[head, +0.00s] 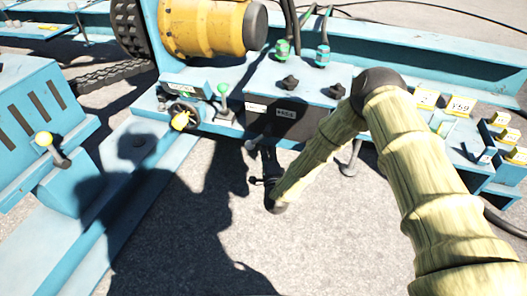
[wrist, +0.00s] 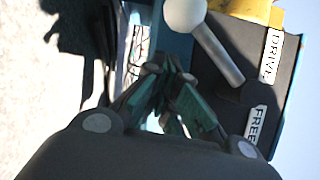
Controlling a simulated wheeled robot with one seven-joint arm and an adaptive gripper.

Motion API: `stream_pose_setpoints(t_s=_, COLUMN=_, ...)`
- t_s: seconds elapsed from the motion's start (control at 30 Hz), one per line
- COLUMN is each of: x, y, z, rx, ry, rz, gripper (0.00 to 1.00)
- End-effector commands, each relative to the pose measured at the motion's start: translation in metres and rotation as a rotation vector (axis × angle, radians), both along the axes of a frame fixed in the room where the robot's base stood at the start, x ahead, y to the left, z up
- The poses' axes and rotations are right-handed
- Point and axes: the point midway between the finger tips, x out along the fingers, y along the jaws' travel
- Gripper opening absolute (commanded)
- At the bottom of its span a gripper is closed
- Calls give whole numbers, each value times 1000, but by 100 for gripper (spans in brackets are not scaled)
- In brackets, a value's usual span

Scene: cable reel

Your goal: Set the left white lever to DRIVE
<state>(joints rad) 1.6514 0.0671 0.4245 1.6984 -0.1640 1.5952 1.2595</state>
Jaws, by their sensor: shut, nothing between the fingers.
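In the wrist view a lever with a round white knob (wrist: 185,12) and a pale grey rod leans up and left from a dark panel. On the panel, a DRIVE label (wrist: 272,55) is above and a FREE label (wrist: 256,125) is below; the rod's foot lies just left of them. My gripper (wrist: 168,72) is shut and empty, below and left of the knob, apparently not touching it. In the head view my gripper (head: 268,168) is small and dark, below the black-fronted control box (head: 287,112). I cannot tell which head-view lever this is.
A yellow drum (head: 205,28) is at the back left. A green-knobbed lever (head: 222,90) and a small handwheel (head: 184,116) are left of the box. Yellow tags (head: 460,105) are at right. Open pavement (head: 190,230) lies in front.

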Motion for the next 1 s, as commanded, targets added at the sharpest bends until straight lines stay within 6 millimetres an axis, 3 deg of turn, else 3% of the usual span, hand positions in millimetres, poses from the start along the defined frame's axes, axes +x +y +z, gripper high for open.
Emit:
stream_pose_setpoints(t_s=0.1, x=-1, y=-18, z=-3, rx=0, ry=1, rz=2, gripper=0)
stream_pose_setpoints(t_s=0.4, x=-59, y=-22, z=-6, rx=0, ry=4, rz=6, gripper=0)
stream_pose_setpoints(t_s=0.6, x=-86, y=-25, z=-9, rx=0, ry=2, rz=6, gripper=0)
stream_pose_setpoints(t_s=1.0, x=-101, y=-27, z=-12, rx=-1, ry=1, rz=6, gripper=0)
